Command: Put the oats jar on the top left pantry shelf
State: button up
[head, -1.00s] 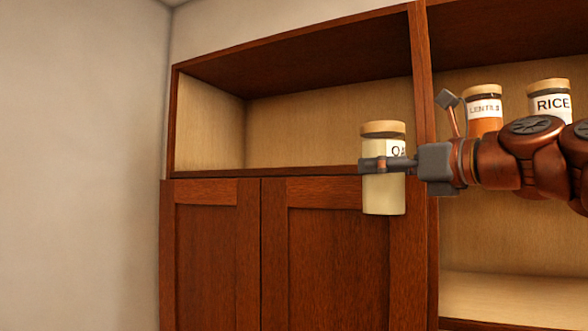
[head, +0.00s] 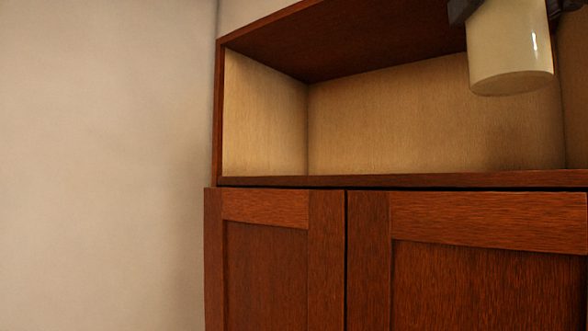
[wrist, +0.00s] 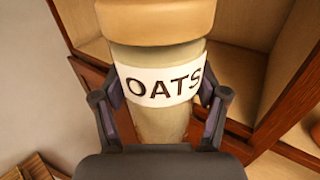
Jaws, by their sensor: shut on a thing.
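The oats jar (head: 508,45) is cream-coloured and hangs upright at the top right of the head view, its upper part cut off by the frame edge. In the wrist view the jar (wrist: 155,125) shows its tan lid and white OATS label. My gripper (wrist: 160,98) is shut on the jar, one finger on each side. In the head view only dark bits of the gripper show beside the jar. The top left pantry shelf (head: 400,180) is an empty open compartment. The jar appears in front of its upper right part, with its base above the shelf edge.
Closed wooden cupboard doors (head: 270,255) lie below the shelf. A plain wall (head: 100,160) is on the left. The compartment's top panel (head: 350,45) and left side wall (head: 262,115) bound the free space inside.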

jog(key=w+d+p, duration=0.2)
jog(key=w+d, duration=1.1)
jog(key=w, duration=0.2)
jog(key=shift+f, duration=3.4)
jog(key=shift+f, duration=0.25)
jog(key=o, duration=1.7)
jog(key=shift+r, duration=0.1)
